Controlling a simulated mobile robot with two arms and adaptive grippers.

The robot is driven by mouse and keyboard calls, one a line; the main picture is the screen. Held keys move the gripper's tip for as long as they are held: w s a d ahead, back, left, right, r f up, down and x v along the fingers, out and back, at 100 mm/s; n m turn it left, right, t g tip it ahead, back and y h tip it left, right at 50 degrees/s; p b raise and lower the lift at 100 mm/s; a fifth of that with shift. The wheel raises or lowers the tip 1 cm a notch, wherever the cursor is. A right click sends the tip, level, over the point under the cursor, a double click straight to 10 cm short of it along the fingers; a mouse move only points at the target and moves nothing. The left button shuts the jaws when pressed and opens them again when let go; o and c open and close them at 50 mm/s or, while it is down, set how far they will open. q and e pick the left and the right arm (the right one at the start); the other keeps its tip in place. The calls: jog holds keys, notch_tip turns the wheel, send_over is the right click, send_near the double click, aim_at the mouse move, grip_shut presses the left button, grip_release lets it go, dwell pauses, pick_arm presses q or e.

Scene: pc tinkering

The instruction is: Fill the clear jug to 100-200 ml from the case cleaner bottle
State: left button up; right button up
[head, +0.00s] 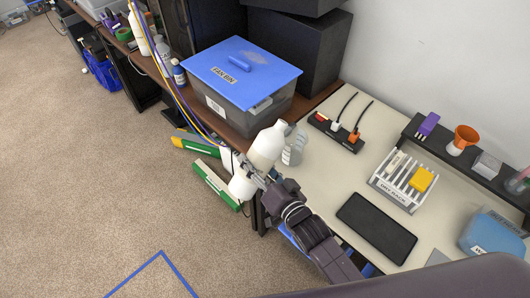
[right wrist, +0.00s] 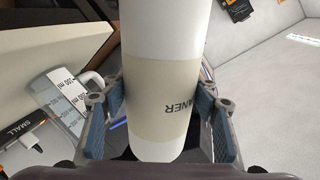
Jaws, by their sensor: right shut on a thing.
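The case cleaner bottle (head: 267,146) is white with a pale label, and part of the word "CLEANER" shows upside down in the right wrist view (right wrist: 162,90). My right gripper (head: 252,172) is shut on its body, one finger on each side, and holds it at the left edge of the light desk. The bottle looks tilted in the head view. The clear jug (head: 294,150) stands on the desk close beside the bottle's upper part, partly hidden by it. Its ml scale and handle show in the right wrist view (right wrist: 66,98); I cannot tell the liquid level. My left gripper is not in view.
A grey bin with a blue lid (head: 243,74) stands behind the bottle. A power strip (head: 336,132) with plugs lies right of the jug. A white rack (head: 402,184) and a dark phone-like slab (head: 376,228) occupy the desk. Green boxes (head: 216,184) lie below the desk's left edge.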

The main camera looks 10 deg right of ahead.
aim_at(253, 155)
jog(key=shift+s+a+f+m+g+y+b, duration=0.2)
jog(key=shift+a+f+m+b, duration=0.1)
jog(key=shift+m, duration=0.3)
jog(key=shift+s+a+f+m+g+y+b, duration=0.1)
jog(key=shift+a+f+m+g+b, duration=0.15)
jog(key=shift+m, duration=0.35)
notch_tip(253, 155, up, 5)
jog(key=m+g+y+p, duration=0.1)
jog(key=m+p, duration=0.2)
jog(key=p, duration=0.4)
jog(key=shift+d+r+p, duration=0.1)
jog(key=shift+r+p, duration=0.05)
jog(key=shift+p, duration=0.15)
jog(key=shift+f+m+b, duration=0.3)
jog(key=shift+f+b, duration=0.2)
jog(key=shift+w+r, duration=0.1)
jog(key=shift+d+r+p, duration=0.1)
jog(key=shift+r+p, duration=0.05)
jog(key=shift+p, duration=0.25)
jog(key=shift+r+m+p, duration=0.5)
jog(key=shift+p, duration=0.05)
jog(key=shift+r+g+y, duration=0.25)
jog(key=shift+y, duration=0.05)
jog(key=shift+r+m+p, duration=0.25)
jog(key=shift+m+p, duration=0.05)
jog(key=shift+p, duration=0.2)
dwell(0.7)
jog(key=shift+f, duration=0.15)
dwell(0.5)
